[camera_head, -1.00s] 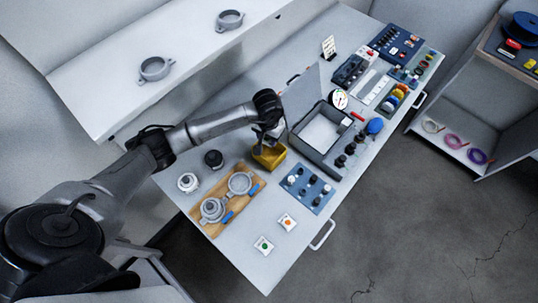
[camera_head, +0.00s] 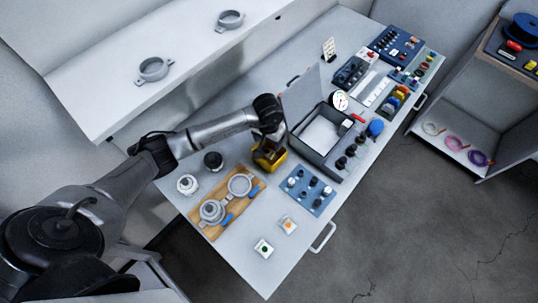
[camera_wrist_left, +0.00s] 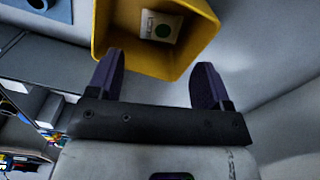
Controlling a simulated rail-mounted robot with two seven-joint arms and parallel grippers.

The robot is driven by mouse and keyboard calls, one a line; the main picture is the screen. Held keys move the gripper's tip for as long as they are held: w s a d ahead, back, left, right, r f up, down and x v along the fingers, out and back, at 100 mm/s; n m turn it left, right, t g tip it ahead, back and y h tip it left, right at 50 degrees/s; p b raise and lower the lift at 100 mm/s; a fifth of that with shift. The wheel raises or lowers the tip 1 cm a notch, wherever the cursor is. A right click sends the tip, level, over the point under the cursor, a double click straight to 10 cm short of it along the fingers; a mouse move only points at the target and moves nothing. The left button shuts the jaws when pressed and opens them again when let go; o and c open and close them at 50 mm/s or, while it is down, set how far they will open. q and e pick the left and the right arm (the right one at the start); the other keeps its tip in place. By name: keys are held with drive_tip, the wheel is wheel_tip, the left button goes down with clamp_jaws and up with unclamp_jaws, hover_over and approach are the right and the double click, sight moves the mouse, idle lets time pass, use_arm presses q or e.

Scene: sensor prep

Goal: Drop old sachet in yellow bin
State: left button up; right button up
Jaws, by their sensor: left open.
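The yellow bin (camera_head: 272,160) stands on the table in the head view, partly hidden by my left gripper (camera_head: 267,146), which is directly above it. Two more sachets lie on the table, one with an orange dot (camera_head: 287,225) and one with a green dot (camera_head: 263,248). My right gripper is not in view.
A wooden board with metal clamp parts (camera_head: 205,228) lies left of the bin. A blue tray with small knobs (camera_head: 307,189) is at its right. An open grey case (camera_head: 309,149) stands behind that. The table's front corner is clear.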

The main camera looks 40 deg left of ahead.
use_arm(q)
drive_tip(key=shift+r, duration=0.1)
wheel_tip(320, 180, up, 7)
drive_tip(key=shift+r, duration=0.15)
idle(0.4)
idle(0.4)
